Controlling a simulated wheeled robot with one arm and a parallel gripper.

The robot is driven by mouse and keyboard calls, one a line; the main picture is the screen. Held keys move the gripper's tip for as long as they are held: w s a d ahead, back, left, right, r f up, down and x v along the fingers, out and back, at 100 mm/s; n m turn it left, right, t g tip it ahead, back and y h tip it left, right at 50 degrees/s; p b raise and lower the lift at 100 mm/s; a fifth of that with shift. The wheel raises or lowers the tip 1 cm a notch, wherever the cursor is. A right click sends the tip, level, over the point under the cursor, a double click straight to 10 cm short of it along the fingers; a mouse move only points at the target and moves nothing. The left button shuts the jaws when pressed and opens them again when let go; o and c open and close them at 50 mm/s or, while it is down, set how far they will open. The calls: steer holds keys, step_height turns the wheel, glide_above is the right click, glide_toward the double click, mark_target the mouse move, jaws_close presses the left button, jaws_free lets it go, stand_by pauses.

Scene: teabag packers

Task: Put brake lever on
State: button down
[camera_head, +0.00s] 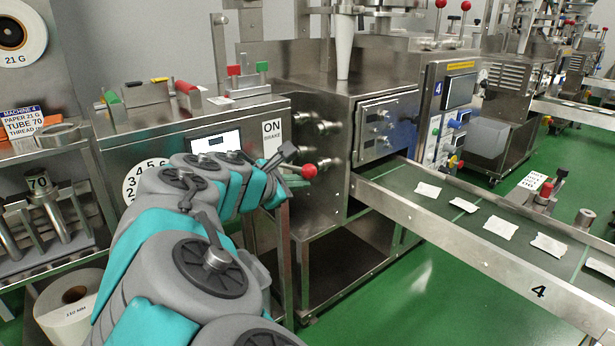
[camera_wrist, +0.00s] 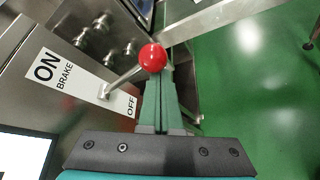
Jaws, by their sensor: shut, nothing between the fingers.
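The brake lever is a thin metal rod with a red ball knob (camera_head: 309,170), sticking out from the machine's side by the ON/BRAKE label (camera_head: 272,133). In the wrist view, the red knob (camera_wrist: 153,57) overlaps the ends of my gripper's fingers (camera_wrist: 154,88), and the rod runs back to its pivot between the ON and OFF words of the label (camera_wrist: 86,82). My gripper's fingers are shut together with nothing between them. They are right by the knob; whether they touch it I cannot tell. My arm hides the label's lower end in the head view.
A lit screen (camera_head: 214,143) sits on the panel left of the label. Metal knobs (camera_head: 325,127) are on the machine's wall beside the lever. A conveyor (camera_head: 470,205) with several teabags runs to the right. Green floor (camera_wrist: 245,85) lies open right of my gripper.

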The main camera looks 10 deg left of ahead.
steer(key=shift+w+a+r+p, duration=0.1)
steer(key=shift+a+r+p, duration=0.1)
steer(key=shift+r, duration=0.5)
steer(key=shift+w+a+r+p, duration=0.1)
steer(key=shift+r+p, duration=0.05)
steer(key=shift+r, duration=0.55)
steer(key=shift+r, duration=0.2)
steer(key=b, duration=0.2)
glide_toward(303, 167)
steer(key=a+f, duration=0.1)
steer(key=a, duration=0.1)
steer(key=a+f, duration=0.2)
steer(key=shift+a+f, duration=0.15)
steer(key=shift+w, duration=0.1)
